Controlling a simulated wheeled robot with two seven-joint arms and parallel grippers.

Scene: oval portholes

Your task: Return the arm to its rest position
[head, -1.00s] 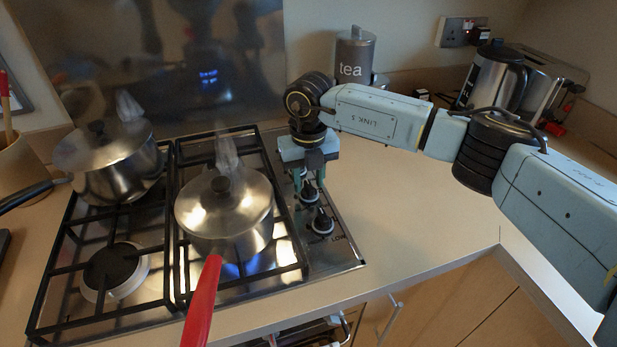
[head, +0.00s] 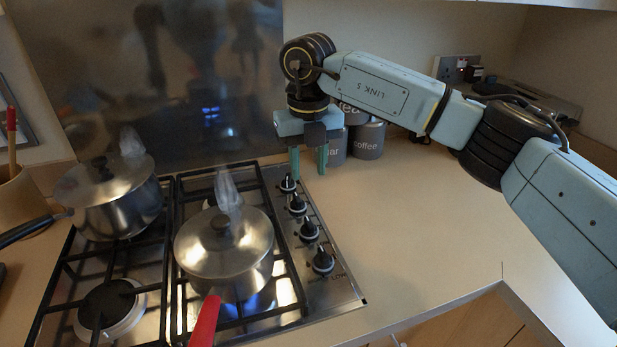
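My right gripper (head: 309,162) hangs pointing down above the back right of the hob, near the row of control knobs. Its two fingers are apart with nothing between them, and the fingertips are clear of the knobs. My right arm reaches in from the right, raised over the worktop. The hob knobs (head: 310,231) stand in a row along the hob's right side. My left gripper is not in view.
Another steaming pot (head: 112,205) stands at the back left. Canisters (head: 367,140) stand behind my gripper. The worktop (head: 405,230) right of the hob is clear.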

